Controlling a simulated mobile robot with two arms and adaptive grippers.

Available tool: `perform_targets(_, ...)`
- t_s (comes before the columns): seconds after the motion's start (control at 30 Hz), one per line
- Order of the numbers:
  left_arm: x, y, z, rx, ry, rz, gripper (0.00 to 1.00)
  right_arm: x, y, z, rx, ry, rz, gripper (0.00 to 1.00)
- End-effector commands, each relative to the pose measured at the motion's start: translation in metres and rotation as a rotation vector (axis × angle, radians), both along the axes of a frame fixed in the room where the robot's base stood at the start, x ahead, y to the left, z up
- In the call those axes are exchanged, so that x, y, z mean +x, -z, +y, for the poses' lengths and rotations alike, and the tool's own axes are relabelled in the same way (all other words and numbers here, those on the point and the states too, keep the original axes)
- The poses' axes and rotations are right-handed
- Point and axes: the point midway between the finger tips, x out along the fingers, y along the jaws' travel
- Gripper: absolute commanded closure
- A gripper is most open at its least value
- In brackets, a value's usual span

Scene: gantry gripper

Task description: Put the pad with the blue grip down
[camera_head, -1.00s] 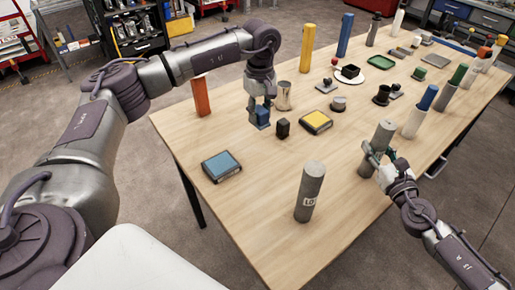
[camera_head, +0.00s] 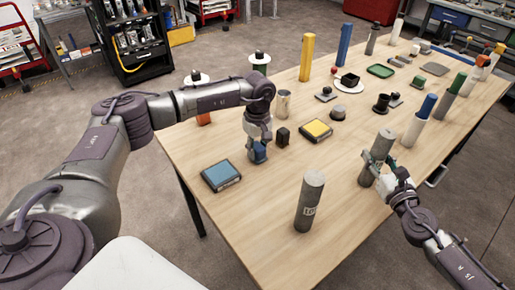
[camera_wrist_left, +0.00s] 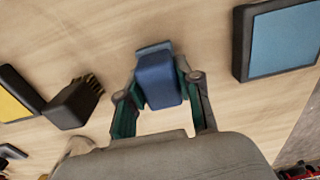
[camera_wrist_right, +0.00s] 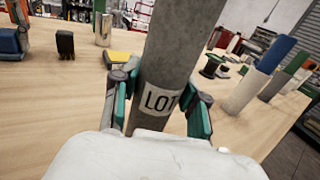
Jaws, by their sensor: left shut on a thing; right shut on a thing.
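My left gripper (camera_head: 258,150) is shut on the blue grip (camera_head: 257,156) of the pad, just right of the blue ink pad (camera_head: 221,175). In the left wrist view the blue grip (camera_wrist_left: 158,80) sits between the fingers, with a grey edge of the pad's base (camera_wrist_left: 152,48) behind it. I cannot tell whether the base touches the table. The blue ink pad (camera_wrist_left: 285,40) is apart from it at upper right. My right gripper (camera_head: 378,164) is shut around a grey cylinder (camera_wrist_right: 175,60) labelled "LOT", upright at the table's right side.
A dark block (camera_head: 283,136) and a yellow ink pad (camera_head: 316,130) stand right of the left gripper. Another grey cylinder (camera_head: 309,203) stands in front. A metal cup (camera_head: 284,104) is behind. The wooden tabletop (camera_head: 262,215) is clear at the front left.

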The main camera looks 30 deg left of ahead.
Motion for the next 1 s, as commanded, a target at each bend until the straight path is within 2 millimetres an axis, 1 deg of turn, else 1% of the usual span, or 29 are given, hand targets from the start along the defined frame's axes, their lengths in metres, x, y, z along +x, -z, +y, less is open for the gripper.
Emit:
perform_targets(0.13, 0.0, 0.003, 0.0, -0.001, 0.0, 0.001, 0.93, 0.0, 0.0, 0.001, 0.001, -0.001, 0.001, 1.0)
perform_targets(0.17, 0.0, 0.003, 0.0, -0.001, 0.0, 0.0, 0.61, 0.0, 0.0, 0.001, 0.001, -0.001, 0.001, 1.0)
perform_targets(0.2, 0.0, 0.003, 0.0, -0.001, 0.001, 0.0, 0.54, 0.0, 0.0, 0.001, 0.001, -0.001, 0.001, 1.0)
perform_targets(0.27, 0.0, 0.003, 0.0, -0.001, 0.001, 0.0, 0.44, 0.0, 0.0, 0.001, 0.001, -0.001, 0.001, 1.0)
perform_targets(0.3, 0.0, 0.003, 0.0, -0.001, 0.001, 0.0, 0.4, 0.0, 0.0, 0.001, 0.001, -0.001, 0.001, 1.0)
perform_targets(0.57, 0.0, 0.002, 0.0, -0.001, 0.0, 0.0, 0.4, 0.0, 0.0, 0.001, 0.001, -0.001, 0.001, 1.0)
perform_targets(0.67, 0.0, -0.003, 0.0, -0.001, 0.0, -0.002, 0.4, 0.0, 0.0, 0.001, 0.001, -0.001, 0.001, 1.0)
perform_targets(0.77, 0.001, -0.016, -0.001, -0.001, 0.001, -0.003, 0.4, 0.0, 0.0, 0.001, 0.001, -0.001, 0.001, 1.0)
perform_targets(1.0, 0.001, -0.068, -0.001, -0.001, 0.002, -0.004, 0.4, 0.0, 0.0, 0.0, 0.001, -0.001, 0.001, 1.0)
